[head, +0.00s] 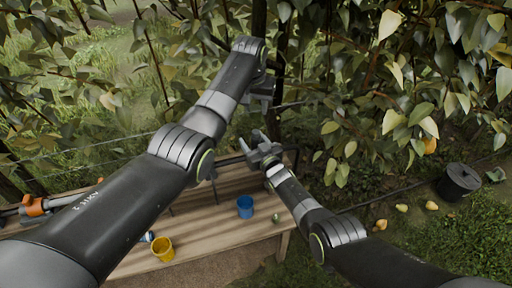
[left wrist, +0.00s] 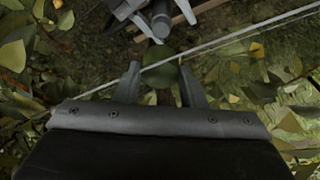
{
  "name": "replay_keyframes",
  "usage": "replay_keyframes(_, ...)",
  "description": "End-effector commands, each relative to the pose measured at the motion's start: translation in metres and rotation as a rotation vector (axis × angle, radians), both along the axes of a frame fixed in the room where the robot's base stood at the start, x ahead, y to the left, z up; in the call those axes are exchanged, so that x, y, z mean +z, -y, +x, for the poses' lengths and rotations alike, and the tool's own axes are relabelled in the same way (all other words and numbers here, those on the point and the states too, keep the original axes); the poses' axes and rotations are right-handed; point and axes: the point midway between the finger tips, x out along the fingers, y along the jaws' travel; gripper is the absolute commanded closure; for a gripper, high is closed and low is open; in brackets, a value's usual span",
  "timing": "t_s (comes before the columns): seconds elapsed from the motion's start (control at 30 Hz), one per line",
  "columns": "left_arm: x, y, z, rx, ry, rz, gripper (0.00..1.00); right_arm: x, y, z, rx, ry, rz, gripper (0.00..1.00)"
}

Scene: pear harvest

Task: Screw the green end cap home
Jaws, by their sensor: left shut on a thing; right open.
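My left gripper (head: 262,98) is above and just beyond my right gripper in the head view. In the left wrist view its two fingers close on a round olive-green thing, which looks like the green end cap (left wrist: 160,75). The cap is hidden behind the gripper in the head view. Just past it in the left wrist view is a dark grey rounded end (left wrist: 160,22); I cannot tell whether they touch. My right gripper (head: 258,140) is open over the bench's back edge, fingers pointing up and left; I see nothing between them.
The wooden bench (head: 205,229) holds a blue cup (head: 245,206), a yellow bucket (head: 162,249) and a small round greenish thing (head: 276,218). An orange-and-black tool (head: 36,206) lies left. A black bucket (head: 459,182) and yellow pears (head: 381,224) are on the ground right. Leafy branches hang close around both grippers.

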Motion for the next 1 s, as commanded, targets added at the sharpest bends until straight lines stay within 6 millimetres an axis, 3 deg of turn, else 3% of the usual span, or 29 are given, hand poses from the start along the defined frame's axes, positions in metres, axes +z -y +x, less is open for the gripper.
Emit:
replay_keyframes(0.47, 0.0001, 0.0, 0.0001, 0.0, 0.0, 0.0, 0.85, 0.0003, 0.0001, 0.0028, -0.006, 0.0, -0.002, 0.44)
replay_keyframes(0.9, 0.0001, 0.0, 0.0, 0.0, 0.0, 0.0, 0.85, 0.0002, 0.0002, 0.0027, -0.006, 0.0, -0.002, 1.0)
replay_keyframes(1.0, 0.0, 0.0, 0.0, 0.0, 0.0, 0.0, 0.85, 0.0001, 0.0002, 0.0027, -0.006, 0.0, -0.002, 1.0)
